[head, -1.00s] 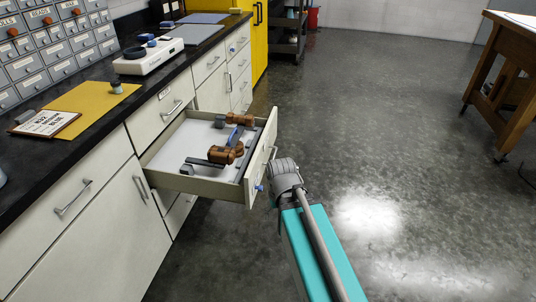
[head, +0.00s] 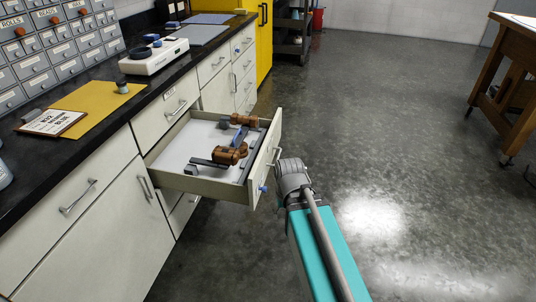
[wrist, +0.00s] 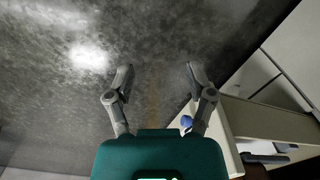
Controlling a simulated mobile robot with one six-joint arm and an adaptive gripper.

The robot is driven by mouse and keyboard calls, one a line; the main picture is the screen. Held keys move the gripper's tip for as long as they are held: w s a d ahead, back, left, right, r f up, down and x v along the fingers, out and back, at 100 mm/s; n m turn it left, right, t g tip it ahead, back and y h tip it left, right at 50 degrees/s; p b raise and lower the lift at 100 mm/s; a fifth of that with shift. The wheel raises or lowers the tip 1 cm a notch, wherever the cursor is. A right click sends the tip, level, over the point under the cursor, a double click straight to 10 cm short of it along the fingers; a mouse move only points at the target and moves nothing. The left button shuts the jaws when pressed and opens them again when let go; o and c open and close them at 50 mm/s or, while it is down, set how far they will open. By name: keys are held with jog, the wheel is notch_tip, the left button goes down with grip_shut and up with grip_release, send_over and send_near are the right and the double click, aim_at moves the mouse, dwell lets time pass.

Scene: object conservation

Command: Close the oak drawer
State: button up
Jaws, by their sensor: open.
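One drawer of the cream cabinet stands well open, with its pale front (head: 264,168) pulled out over the floor. I cannot read a word on it that marks it as oak. Brown wooden-looking tools (head: 230,154) with dark parts lie inside. My gripper is just right of the drawer front in the head view, its fingers partly hidden by the wrist. In the wrist view my gripper (wrist: 159,80) is open with nothing between its fingers. The drawer (wrist: 221,140) is at the right there, and a small blue knob (wrist: 186,122) shows beside the right finger.
The black counter (head: 95,87) holds a yellow mat (head: 92,103), a clipboard (head: 53,122) and a white device (head: 152,57). Small labelled drawers (head: 54,45) stand behind. Grey floor (head: 390,130) is clear to the right, up to a wooden table (head: 500,75).

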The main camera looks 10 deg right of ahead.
jog(key=shift+w+d+r+m, duration=0.1)
jog(key=shift+w+r+m, duration=0.1)
jog(key=shift+w+m, duration=0.25)
jog(key=shift+c, duration=1.1)
jog(key=w+m, duration=0.1)
jog(key=w+r+m+y+p, duration=0.1)
jog(key=w+m, duration=0.2)
jog(key=shift+d+r+y+p, duration=0.3)
jog(key=shift+d+y, duration=0.1)
grip_shut()
jog(key=w+d+r+m+t+y+p, duration=0.2)
jog(key=w+d+r+m+y, duration=0.1)
jog(key=w+m, duration=0.4)
jog(key=w+d+r+m+t+y+p, duration=0.1)
jog(key=w+d+r+m+y+p, duration=0.1)
jog(key=w+d+r+m, duration=0.4)
jog(key=shift+w+d+r+m+t+y+p, duration=0.25)
jog(key=shift+w+r+m+t+y+p, duration=0.25)
jog(key=shift+w+m, duration=1.35)
jog(key=shift+s+m, duration=0.5)
jog(key=shift+s, duration=0.05)
